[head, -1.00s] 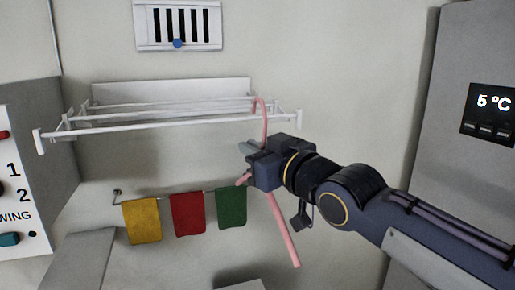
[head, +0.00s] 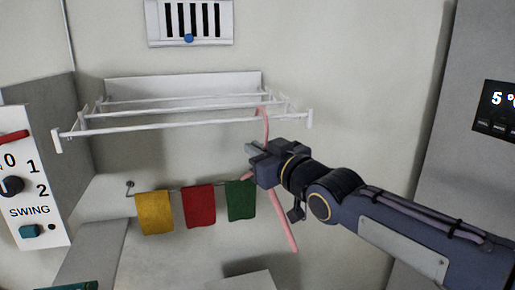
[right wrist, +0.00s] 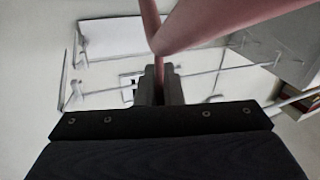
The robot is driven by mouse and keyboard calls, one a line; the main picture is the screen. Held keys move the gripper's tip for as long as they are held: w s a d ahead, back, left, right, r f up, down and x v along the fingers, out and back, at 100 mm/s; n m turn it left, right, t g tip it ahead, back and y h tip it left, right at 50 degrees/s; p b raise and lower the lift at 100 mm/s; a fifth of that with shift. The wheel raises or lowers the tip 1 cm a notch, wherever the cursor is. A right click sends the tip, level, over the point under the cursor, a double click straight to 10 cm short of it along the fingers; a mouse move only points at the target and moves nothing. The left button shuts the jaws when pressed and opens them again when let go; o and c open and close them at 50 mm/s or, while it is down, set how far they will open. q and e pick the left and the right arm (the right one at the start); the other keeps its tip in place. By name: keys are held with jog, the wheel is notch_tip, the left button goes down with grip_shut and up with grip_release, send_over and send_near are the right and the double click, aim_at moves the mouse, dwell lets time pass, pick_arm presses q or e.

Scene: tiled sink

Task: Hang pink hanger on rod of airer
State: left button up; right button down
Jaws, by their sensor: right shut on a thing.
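My right gripper (head: 254,160) is shut on the pink hanger (head: 282,220), in front of the wall below the airer's right end. The hanger's upper neck and hook rise to the airer's rods; its hook top is near the front rod, and I cannot tell whether it touches or is over it. Its lower bar slants down to the right. The white airer (head: 185,123) is fixed to the wall, with several parallel rods. In the right wrist view, the hanger (right wrist: 200,25) runs up from between the fingers (right wrist: 160,85), with the airer (right wrist: 110,90) beyond. My left gripper is not in view.
Yellow, red (head: 199,205) and green cloths hang on a lower rail beneath the airer. A vent (head: 190,22) is above. A control panel (head: 28,180) stands at left, and a grey cabinet (head: 480,60) at right. The wall between airer and cabinet is clear.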

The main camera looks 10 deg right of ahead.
jog(key=shift+f, duration=0.3)
